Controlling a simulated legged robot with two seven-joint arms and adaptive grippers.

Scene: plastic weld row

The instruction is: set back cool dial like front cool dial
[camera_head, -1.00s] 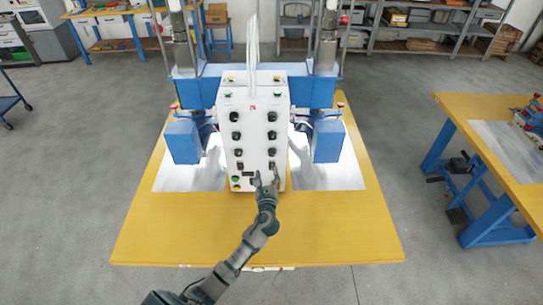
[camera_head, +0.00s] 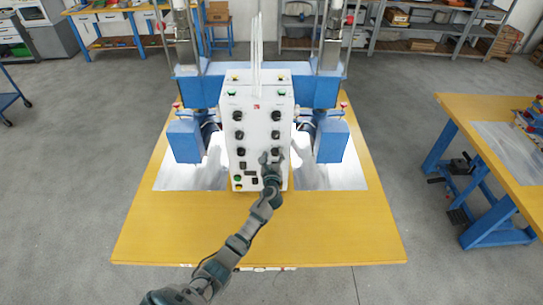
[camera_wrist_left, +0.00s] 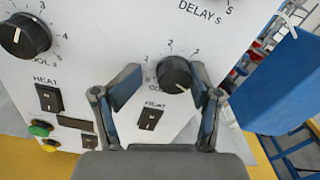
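The white control box (camera_head: 257,178) carries two columns of black dials. The lower right dial (camera_wrist_left: 175,73) has a partly covered label starting "CO" and a number scale. The lower left dial (camera_wrist_left: 24,36), labelled "COOL s", also shows in the head view (camera_head: 241,151). Their pointers stand at different angles. My left gripper (camera_wrist_left: 164,84) is open, with its fingers either side of the right-hand dial. The right finger is close to the dial's edge; the left finger stands apart from it. Contact is not clear. In the head view my left gripper (camera_head: 270,157) partly hides that dial.
Heat switches (camera_wrist_left: 150,118) (camera_wrist_left: 49,97) sit below the dials. A green button (camera_wrist_left: 39,129) is at lower left. Blue press parts (camera_head: 184,140) (camera_head: 331,140) flank the box. The yellow table (camera_head: 330,225) is clear in front. A second bench (camera_head: 460,105) stands at right.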

